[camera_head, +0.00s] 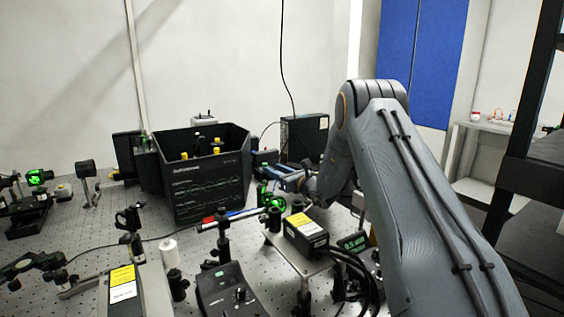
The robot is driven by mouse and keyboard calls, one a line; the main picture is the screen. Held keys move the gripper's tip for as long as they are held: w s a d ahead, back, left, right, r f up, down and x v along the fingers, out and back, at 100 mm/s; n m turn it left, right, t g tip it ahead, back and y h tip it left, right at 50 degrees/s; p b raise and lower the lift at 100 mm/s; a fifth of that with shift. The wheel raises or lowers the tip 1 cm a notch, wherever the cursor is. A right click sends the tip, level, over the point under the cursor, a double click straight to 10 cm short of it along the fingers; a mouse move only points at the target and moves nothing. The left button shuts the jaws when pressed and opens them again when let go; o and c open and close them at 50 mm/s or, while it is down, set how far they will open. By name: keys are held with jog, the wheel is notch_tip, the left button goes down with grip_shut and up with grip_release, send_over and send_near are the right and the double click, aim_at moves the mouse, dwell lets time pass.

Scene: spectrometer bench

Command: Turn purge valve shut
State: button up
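My gripper (278,174) is at the end of the grey arm, close to the right side of a black open-topped spectrometer box (208,196). Its fingers are small and partly hidden by my own wrist. I cannot tell whether they are open, shut or touching anything. I cannot make out the purge valve for certain. Small yellow and black fittings (197,148) show inside the box top. A thin red and blue piece (229,216) lies in front of the box's lower right.
The perforated optical bench (90,232) is crowded with mounts. A black module with a yellow label (306,229) stands in front of my gripper. A dark control box (228,290) is nearer. A black rack (530,150) stands right.

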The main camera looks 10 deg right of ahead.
aim_at(265, 164)
jog(key=x, duration=0.4)
jog(key=p+x, duration=0.1)
jog(key=x, duration=0.1)
jog(key=shift+w+d, duration=0.25)
jog(key=shift+w, duration=0.05)
jog(key=shift+w+a, duration=0.35)
jog(key=shift+w, duration=0.25)
grip_shut()
